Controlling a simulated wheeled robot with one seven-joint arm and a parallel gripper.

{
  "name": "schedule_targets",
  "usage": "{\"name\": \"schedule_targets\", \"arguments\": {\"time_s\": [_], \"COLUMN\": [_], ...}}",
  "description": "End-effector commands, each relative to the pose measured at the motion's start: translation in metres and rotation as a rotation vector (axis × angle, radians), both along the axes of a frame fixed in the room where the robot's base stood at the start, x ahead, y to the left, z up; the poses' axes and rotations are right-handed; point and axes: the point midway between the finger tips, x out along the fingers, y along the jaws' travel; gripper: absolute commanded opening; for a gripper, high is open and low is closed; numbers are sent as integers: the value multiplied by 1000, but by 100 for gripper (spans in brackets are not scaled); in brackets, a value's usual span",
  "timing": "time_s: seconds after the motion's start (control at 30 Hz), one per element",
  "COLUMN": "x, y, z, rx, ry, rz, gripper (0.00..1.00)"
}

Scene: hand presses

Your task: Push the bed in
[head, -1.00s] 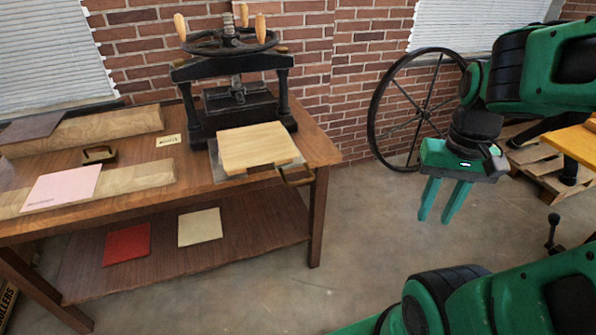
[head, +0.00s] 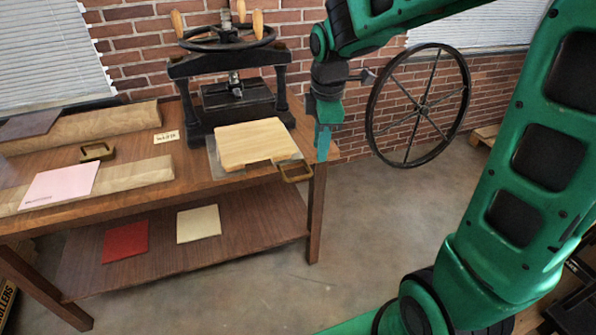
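The black hand press (head: 234,85) stands at the back of the wooden table, with a spoked handwheel and upright wooden handles on top. Its bed (head: 222,166), a flat grey plate, sticks out in front of the press frame and carries a light wooden board (head: 258,145). A brass-coloured handle (head: 295,171) projects from the bed's front right corner. My gripper (head: 322,150) points down near the table's right end, to the right of the board and above the handle in the picture. Its fingers are seen edge-on, so their gap is hidden. I see nothing held.
Red and cream boards lie on the lower shelf. A large spoked wheel (head: 418,105) is right of my gripper. The floor in front is clear.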

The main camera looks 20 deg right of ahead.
Motion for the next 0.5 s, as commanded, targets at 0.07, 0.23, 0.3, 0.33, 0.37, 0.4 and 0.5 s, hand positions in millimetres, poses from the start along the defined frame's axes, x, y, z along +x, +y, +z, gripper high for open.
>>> {"name": "schedule_targets", "arguments": {"time_s": [0.07, 0.23, 0.3, 0.33, 0.37, 0.4, 0.5], "x": [15, 28, 29, 30, 30, 31, 33], "y": [19, 38, 40, 40, 40, 40, 39], "z": [-3, -8, -13, -16, -19, -24, -41], "rx": [-3, -7, -8, -8, -8, -8, -7], "ry": [-6, -16, -15, -14, -14, -14, -12], "rz": [123, 254, 265, 266, 266, 265, 264], "gripper": [28, 28, 28, 28, 28, 28, 28]}}
